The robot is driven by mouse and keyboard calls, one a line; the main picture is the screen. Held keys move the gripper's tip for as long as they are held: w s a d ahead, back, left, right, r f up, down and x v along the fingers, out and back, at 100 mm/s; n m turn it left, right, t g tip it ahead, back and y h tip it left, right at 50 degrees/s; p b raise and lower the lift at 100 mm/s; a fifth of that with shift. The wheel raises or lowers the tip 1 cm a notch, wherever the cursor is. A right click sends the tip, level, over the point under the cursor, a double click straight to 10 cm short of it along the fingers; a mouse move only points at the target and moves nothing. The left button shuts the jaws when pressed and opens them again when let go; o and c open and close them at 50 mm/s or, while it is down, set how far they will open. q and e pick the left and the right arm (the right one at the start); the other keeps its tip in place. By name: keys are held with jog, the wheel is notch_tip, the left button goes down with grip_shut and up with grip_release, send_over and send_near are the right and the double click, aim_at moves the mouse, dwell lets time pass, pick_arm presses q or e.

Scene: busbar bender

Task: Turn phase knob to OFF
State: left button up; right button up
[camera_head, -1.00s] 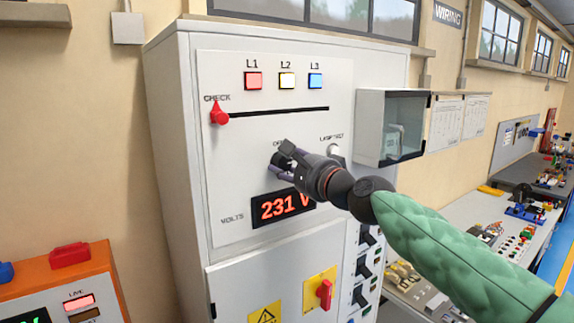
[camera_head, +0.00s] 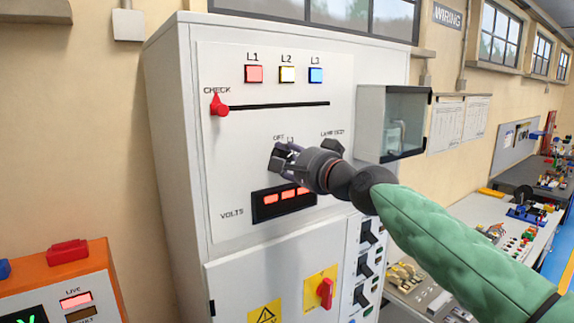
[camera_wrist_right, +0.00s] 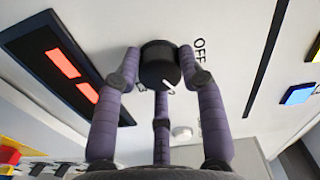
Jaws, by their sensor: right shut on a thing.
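The phase knob (camera_wrist_right: 160,62) is round and black with a short white pointer line, on the cabinet's white panel. In the wrist view my right gripper (camera_wrist_right: 158,68) is shut on it, with purple fingers around its sides. The OFF label (camera_wrist_right: 199,50) is printed beside the knob. The pointer line does not clearly point at OFF; its exact setting is hard to tell. In the head view my right gripper (camera_head: 282,157) covers most of the knob, with OFF and L1 lettering above. The volts display (camera_head: 283,202) below shows red dashes. My left gripper is not in view.
A red CHECK slider (camera_head: 219,105) sits at the left of a black slot. L1, L2 and L3 lamps (camera_head: 287,74) are above. A glass-fronted box (camera_head: 393,125) sticks out on the right.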

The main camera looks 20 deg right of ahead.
jog(key=n+b, duration=0.3)
jog(key=n, duration=0.3)
jog(key=shift+n, duration=0.3)
jog(key=n+b, duration=0.2)
jog(key=n, duration=0.1)
jog(key=shift+r+n, duration=0.1)
jog(key=shift+n, duration=0.3)
jog(key=shift+r+n+b, duration=0.1)
jog(key=shift+n+b, duration=0.45)
jog(key=shift+n, duration=0.35)
jog(key=shift+s+d+r, duration=0.1)
jog(key=o, duration=1.1)
jog(key=shift+o, duration=0.2)
jog(key=shift+f, duration=0.2)
